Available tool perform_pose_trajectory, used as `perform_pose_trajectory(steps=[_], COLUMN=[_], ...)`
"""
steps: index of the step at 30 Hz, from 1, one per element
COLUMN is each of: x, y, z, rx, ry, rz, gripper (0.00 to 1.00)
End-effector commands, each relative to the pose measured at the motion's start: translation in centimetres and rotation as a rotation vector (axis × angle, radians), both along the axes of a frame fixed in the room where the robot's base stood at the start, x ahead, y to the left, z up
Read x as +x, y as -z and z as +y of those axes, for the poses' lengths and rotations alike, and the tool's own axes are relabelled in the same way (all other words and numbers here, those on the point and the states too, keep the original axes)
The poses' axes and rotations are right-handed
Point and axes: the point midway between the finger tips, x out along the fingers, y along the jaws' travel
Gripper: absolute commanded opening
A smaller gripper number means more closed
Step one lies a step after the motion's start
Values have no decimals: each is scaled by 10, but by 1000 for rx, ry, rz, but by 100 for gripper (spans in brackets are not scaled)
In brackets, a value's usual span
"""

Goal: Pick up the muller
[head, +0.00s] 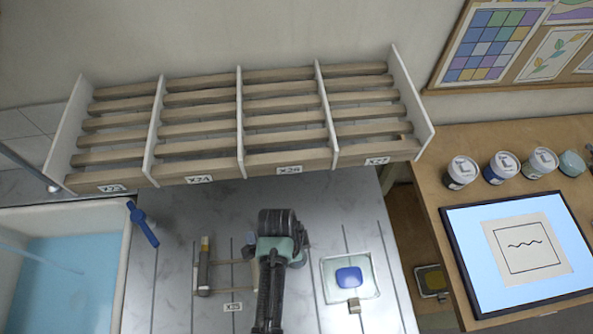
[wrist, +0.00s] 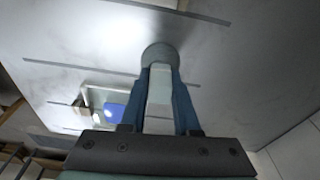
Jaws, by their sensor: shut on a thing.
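My gripper (wrist: 160,82) is shut on the muller, with its blue fingers on either side of the muller's pale handle. In the wrist view, the muller (wrist: 158,92) ends in a round grey foot beyond the fingertips. The foot is over the grey marbled counter; I cannot tell whether it touches. In the head view, my gripper (head: 278,252) is over the middle of the counter (head: 335,210), and the muller is hidden beneath it.
A glass plate (head: 330,292) with blue paint (head: 349,276) lies to the right. A dark tool (head: 204,268) lies to the left, before a blue-water basin (head: 70,285). A slatted rack (head: 240,115) stands behind. A side table (head: 440,185) holds paint jars and a framed drawing.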

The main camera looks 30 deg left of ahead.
Motion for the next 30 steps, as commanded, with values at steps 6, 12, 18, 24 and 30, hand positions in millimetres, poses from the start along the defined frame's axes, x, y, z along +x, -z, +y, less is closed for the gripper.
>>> perform_pose_trajectory(steps=[6,12,18,24,30], x=[1,1,1,2,2], y=[-1,-7,-29,-63,-90], z=[0,0,1,1,1], rx=[0,1,2,2,2], ry=[0,0,-1,1,-1], rz=[-2,-3,-4,-6,-5], gripper=[0,0,0,0,0])
